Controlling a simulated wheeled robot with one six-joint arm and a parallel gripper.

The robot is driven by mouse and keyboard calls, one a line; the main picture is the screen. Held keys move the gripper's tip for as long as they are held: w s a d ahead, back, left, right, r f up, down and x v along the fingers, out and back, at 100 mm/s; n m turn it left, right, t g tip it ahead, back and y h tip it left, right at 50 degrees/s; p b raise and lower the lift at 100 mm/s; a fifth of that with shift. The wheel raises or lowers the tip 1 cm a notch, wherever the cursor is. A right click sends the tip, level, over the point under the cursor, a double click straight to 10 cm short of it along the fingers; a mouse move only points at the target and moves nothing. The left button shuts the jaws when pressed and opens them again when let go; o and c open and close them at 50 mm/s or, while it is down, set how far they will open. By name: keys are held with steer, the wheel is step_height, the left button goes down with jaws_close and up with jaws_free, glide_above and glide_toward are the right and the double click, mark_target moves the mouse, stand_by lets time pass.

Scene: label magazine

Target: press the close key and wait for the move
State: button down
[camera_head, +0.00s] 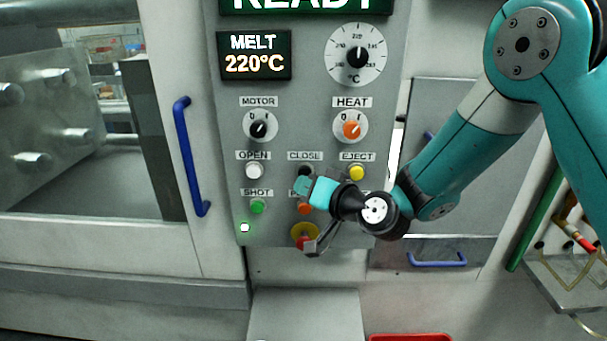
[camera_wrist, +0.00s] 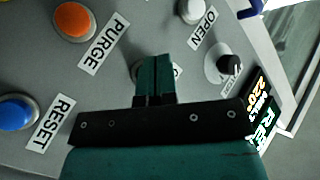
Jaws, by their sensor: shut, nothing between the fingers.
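The control panel (camera_head: 225,120) has a CLOSE label (camera_head: 304,156) with a dark close key (camera_head: 304,170) below it, mostly covered by my gripper. My gripper (camera_head: 302,187) is shut and empty, with its fingertips right in front of that key. In the wrist view the shut fingers (camera_wrist: 155,62) hide most of the key and its label; a bit of grey rim shows beside them. I cannot tell whether the tips touch the key. The top display (camera_head: 305,4) reads READY, partly cut off.
Near my gripper are the white OPEN key (camera_head: 254,170), yellow EJECT key (camera_head: 357,172), green SHOT key (camera_head: 257,206), orange PURGE key (camera_wrist: 74,21) and blue RESET key (camera_wrist: 16,113). A red stop button (camera_head: 303,238) sits below. Left is a window (camera_head: 90,110) with a blue handle (camera_head: 187,155).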

steer(key=shift+w, duration=0.1)
steer(key=shift+w, duration=0.3)
